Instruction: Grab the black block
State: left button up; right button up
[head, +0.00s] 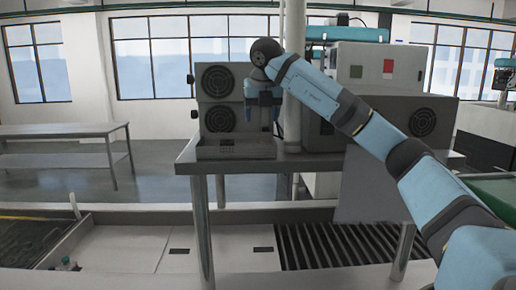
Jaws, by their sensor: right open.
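My right arm comes in from the right and reaches over a metal table (300,164). My right gripper (264,116) points down above the right part of a low grey tank-like box (236,150) on that table. The gripper is small in the view, and its open fingers hold nothing that I can make out. I cannot pick out a black block; it may be hidden inside the box or behind the gripper. My left gripper is not in view.
A grey cabinet with two round fans (218,100) stands right behind the box. A pale machine with green and red panels (376,66) stands behind my right arm. A pale vertical pole (293,30) rises near the gripper. Another table (62,130) stands far left.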

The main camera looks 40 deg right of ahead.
send_over(258, 143)
jog(key=s+a, duration=0.1)
jog(key=s, duration=0.1)
jog(key=f, duration=0.4)
jog(key=shift+s+f, duration=0.1)
jog(key=shift+s, duration=0.1)
jog(key=x, duration=0.1)
jog(key=p+x, duration=0.1)
jog(key=x, duration=0.1)
jog(key=p+x, duration=0.1)
jog(key=x, duration=0.1)
jog(key=shift+w, duration=0.35)
jog(key=shift+c, duration=1.2)
jog(key=c, duration=0.7)
jog(key=shift+c, duration=0.9)
